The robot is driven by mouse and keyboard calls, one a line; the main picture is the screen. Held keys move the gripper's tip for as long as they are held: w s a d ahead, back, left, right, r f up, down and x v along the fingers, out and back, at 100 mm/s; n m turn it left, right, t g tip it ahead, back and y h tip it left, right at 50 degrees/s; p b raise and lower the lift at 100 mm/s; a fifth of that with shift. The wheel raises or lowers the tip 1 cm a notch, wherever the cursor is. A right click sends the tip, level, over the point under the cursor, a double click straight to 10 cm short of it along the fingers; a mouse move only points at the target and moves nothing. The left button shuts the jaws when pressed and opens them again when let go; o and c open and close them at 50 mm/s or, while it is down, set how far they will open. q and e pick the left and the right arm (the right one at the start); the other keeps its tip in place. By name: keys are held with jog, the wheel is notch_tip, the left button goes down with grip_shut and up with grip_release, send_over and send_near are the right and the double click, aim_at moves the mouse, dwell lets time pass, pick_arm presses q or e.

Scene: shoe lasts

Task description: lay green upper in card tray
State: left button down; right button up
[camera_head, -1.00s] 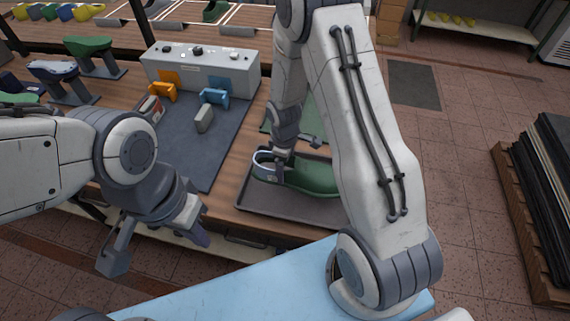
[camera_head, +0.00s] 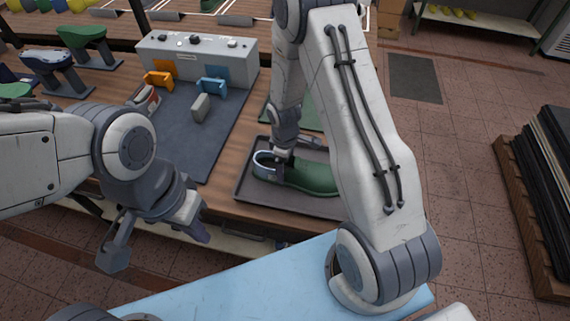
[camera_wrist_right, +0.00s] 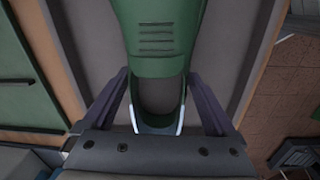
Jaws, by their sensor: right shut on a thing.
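The green upper (camera_head: 312,178) has a pale-rimmed heel opening at its left end and lies along the dark card tray (camera_head: 243,199), within its outline. I cannot tell whether its sole touches the tray floor. My right gripper (camera_head: 279,158) is shut on the upper's heel end. The right wrist view shows the upper (camera_wrist_right: 158,30) between the dark fingers of this gripper (camera_wrist_right: 158,88), over the grey tray floor (camera_wrist_right: 215,60). My right arm hides the upper's toe end and part of the tray. My left gripper (camera_head: 155,242) is open and empty, left of the tray at the table's front.
A control box (camera_head: 197,60) stands behind. A green sheet (camera_head: 308,115) lies behind the tray. Shoe lasts stand at the left.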

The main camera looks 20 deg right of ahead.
jog(key=shift+f, duration=0.2)
dwell(0.4)
jog(key=o, duration=1.1)
jog(key=shift+r, duration=0.1)
jog(key=r, duration=0.5)
jog(key=r+b, duration=0.1)
jog(key=r, duration=0.4)
jog(key=shift+s+a+r, duration=0.2)
